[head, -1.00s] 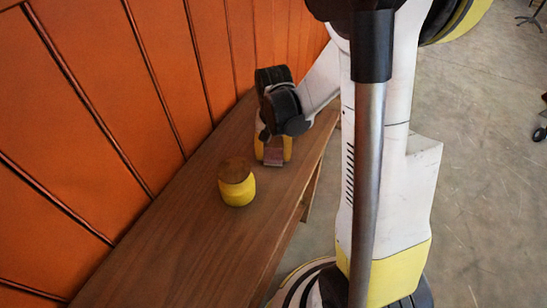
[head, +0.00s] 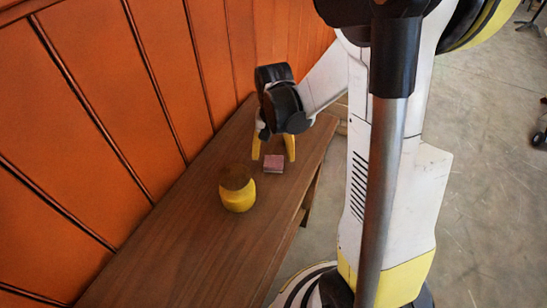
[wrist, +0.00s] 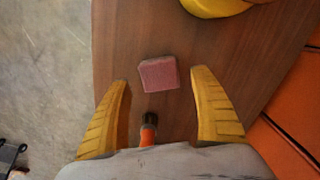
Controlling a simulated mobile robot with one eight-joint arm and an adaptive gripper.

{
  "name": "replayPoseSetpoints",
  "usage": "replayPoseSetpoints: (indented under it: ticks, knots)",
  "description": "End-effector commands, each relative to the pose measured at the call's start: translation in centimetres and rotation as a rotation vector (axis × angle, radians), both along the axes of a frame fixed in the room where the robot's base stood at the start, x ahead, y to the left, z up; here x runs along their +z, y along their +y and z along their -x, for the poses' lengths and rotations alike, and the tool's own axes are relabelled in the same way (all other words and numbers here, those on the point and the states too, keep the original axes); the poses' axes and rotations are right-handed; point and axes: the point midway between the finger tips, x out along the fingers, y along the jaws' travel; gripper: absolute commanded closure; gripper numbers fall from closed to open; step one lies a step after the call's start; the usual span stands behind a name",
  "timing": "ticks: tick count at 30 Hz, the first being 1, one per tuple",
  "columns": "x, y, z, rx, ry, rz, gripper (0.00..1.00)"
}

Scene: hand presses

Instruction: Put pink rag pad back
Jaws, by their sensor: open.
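The pink rag pad (head: 273,164) is a small pink block lying flat on the wooden bench. It also shows in the wrist view (wrist: 158,74), in front of the fingers and near the middle of the gap between them. My gripper (head: 273,158) is open, its two yellow fingers spread apart and pointing down. In the head view the fingers are just behind the pad. The pad is not gripped, and I see no finger touching it.
A yellow round container with a brown top (head: 237,190) stands on the wooden bench (head: 170,240), left of and nearer than the pad. A small orange and dark object (wrist: 148,130) shows between the fingers. The orange panelled wall (head: 90,120) runs along the bench. The near bench is clear.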

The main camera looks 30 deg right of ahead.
Motion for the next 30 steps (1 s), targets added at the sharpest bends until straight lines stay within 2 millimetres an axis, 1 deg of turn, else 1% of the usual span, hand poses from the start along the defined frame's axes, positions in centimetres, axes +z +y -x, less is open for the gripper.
replayPoseSetpoints:
  ticks: [1, 6, 10, 17, 20, 23, 27, 30]
  knots:
    - [1.7, 0.0, 0.1, 0.0, 0.0, 0.0, 0.27]
    - [5.6, 0.0, 0.0, 0.0, 0.0, 0.0, 0.27]
    - [7.7, 0.0, 0.0, 0.0, 0.0, 0.0, 0.27]
    - [9.7, 0.4, 0.3, 0.019, -0.018, 0.004, 0.27]
    - [11.3, 1.3, 1.0, 0.065, -0.065, 0.015, 0.27]
    - [13.5, 2.7, 2.1, 0.141, -0.141, 0.034, 0.27]
    - [16.2, 4.7, 4.2, 0.258, -0.264, 0.067, 0.27]
    - [17.7, 6.1, 5.7, 0.342, -0.35, 0.093, 0.27]
